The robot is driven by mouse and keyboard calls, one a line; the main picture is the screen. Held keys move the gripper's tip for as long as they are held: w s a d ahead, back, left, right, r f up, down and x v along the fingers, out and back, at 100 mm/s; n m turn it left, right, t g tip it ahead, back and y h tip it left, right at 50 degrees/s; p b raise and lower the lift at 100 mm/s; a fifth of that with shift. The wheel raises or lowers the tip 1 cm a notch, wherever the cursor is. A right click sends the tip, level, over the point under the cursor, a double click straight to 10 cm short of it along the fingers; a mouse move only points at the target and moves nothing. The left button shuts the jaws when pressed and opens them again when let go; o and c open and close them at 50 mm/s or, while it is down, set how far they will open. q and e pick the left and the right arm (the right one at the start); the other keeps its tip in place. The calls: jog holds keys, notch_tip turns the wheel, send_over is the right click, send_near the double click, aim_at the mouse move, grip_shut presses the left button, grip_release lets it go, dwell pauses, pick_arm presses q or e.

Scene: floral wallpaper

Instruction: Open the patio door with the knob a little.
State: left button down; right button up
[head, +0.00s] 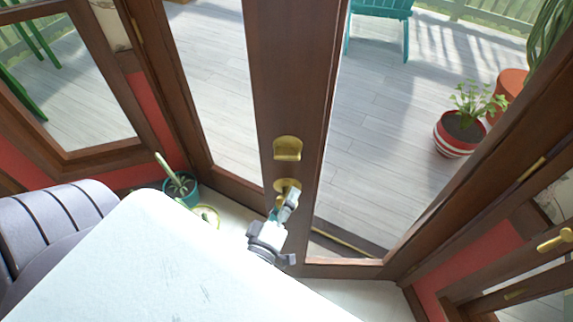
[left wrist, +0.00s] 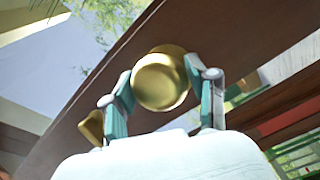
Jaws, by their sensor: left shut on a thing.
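The patio door (head: 285,60) has a dark brown wooden frame and large glass panes. Its round brass knob (head: 287,187) sits below a brass plate (head: 287,148) on the upright. My left gripper (head: 284,203) is at the knob in the head view. In the left wrist view, the knob (left wrist: 161,80) lies between the two teal and grey fingers of my left gripper (left wrist: 165,88), which is shut on it. The fingers hide part of the knob in the head view. I cannot tell whether the door stands ajar. My right gripper is not in view.
A broad white surface (head: 150,260) fills the lower left, beside a grey-purple chair (head: 60,225). A small potted cactus (head: 182,187) stands near the door's foot. Outside are a striped plant pot (head: 458,140), a teal chair (head: 382,8) and open decking (head: 385,110).

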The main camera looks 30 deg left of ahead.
pick_arm(q)
jog(key=shift+c, duration=1.9)
grip_release()
jog(key=shift+a, duration=0.15)
jog(key=shift+s, duration=0.1)
jog(key=s+d, duration=0.2)
jog(key=s, duration=0.9)
jog(key=shift+s, duration=0.4)
jog(key=shift+f, duration=0.1)
